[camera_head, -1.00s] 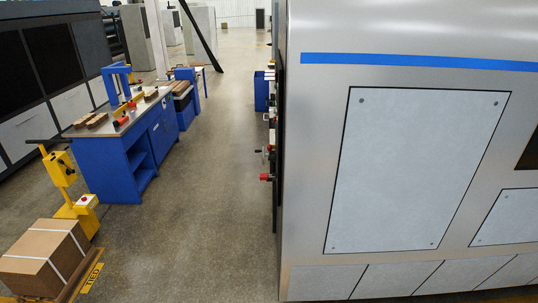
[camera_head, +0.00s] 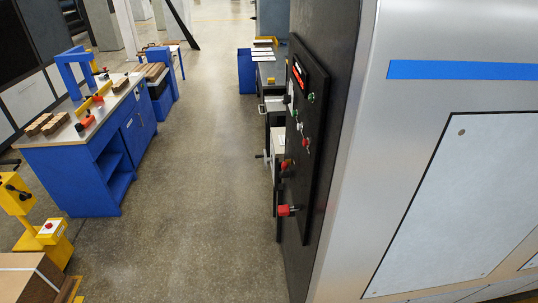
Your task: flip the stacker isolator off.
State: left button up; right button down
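A black control panel (camera_head: 318,130) is on the dark end face of the large grey machine, seen at a steep angle. A red knob (camera_head: 286,210) sticks out low on the panel. A smaller red-and-yellow control (camera_head: 286,165) sits above it. I cannot read labels, so I cannot tell which of these is the stacker isolator, or its position. Higher up are a red-lit display (camera_head: 299,72), a green button (camera_head: 311,98) and a small red button (camera_head: 306,142). Neither of my grippers is in view.
An open concrete aisle (camera_head: 205,170) runs ahead, left of the machine (camera_head: 440,190). A blue workbench (camera_head: 75,170) lines its left side. A yellow pallet jack (camera_head: 45,235) and a cardboard box (camera_head: 25,280) stand at lower left. A dark table (camera_head: 271,75) stands beyond the panel.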

aim_at(284, 174)
jog(key=i+j, duration=0.3)
jog(key=i, duration=0.2)
jog(key=i+j, duration=0.3)
jog(key=i, duration=0.2)
jog(key=i+j+z, duration=0.1)
jog(key=i+j, duration=0.2)
jog(key=i, duration=0.2)
